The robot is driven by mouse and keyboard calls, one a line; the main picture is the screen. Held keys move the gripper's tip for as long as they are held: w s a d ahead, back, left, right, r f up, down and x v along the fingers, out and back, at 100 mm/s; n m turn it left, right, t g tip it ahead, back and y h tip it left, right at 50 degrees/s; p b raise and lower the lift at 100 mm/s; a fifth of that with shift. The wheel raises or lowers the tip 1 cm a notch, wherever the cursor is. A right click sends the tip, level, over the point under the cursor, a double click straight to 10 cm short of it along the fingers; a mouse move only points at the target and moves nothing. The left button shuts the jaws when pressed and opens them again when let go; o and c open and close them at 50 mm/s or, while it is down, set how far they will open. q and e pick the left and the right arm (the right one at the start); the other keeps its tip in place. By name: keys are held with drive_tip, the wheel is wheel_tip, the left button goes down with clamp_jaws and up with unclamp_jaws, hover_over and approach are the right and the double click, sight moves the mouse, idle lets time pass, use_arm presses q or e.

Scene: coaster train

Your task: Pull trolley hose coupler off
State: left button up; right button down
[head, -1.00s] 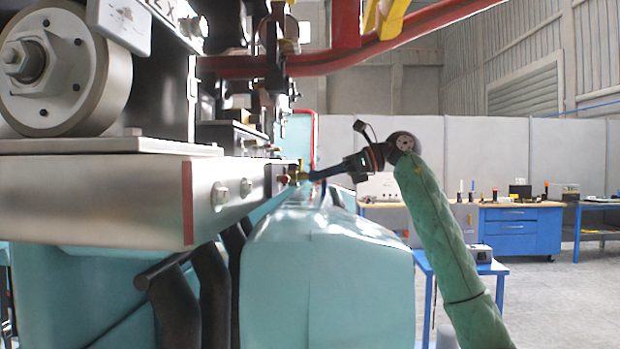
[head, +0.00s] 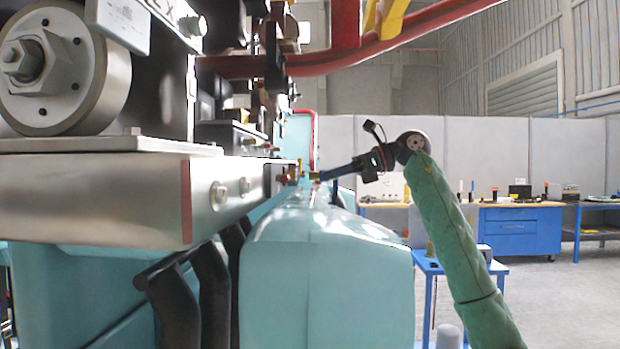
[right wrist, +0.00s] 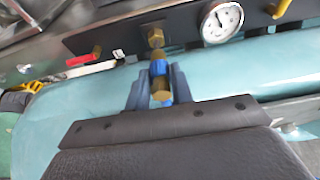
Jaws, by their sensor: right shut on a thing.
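My right gripper (right wrist: 160,92) is shut on the hose coupler (right wrist: 161,86), a small brass piece with a blue band, held between its two blue-grey fingers. In the head view my right gripper (head: 322,175) reaches in from the right, with brass showing at its tips. A brass fitting (right wrist: 155,38) sticks out of the dark panel just ahead of the coupler. In the head view there appears to be a small gap between the panel fittings (head: 295,172) and the coupler. The hose cannot be made out. My left gripper is out of view.
A round white gauge (right wrist: 221,21) and a red-handled valve (right wrist: 90,68) sit on the panel beside the fitting. A teal body (head: 330,260) lies below my right gripper.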

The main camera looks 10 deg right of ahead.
drive_tip(key=shift+s+d, duration=0.25)
drive_tip(key=shift+d, duration=0.6)
drive_tip(key=shift+s+d, duration=0.25)
drive_tip(key=shift+d, duration=0.6)
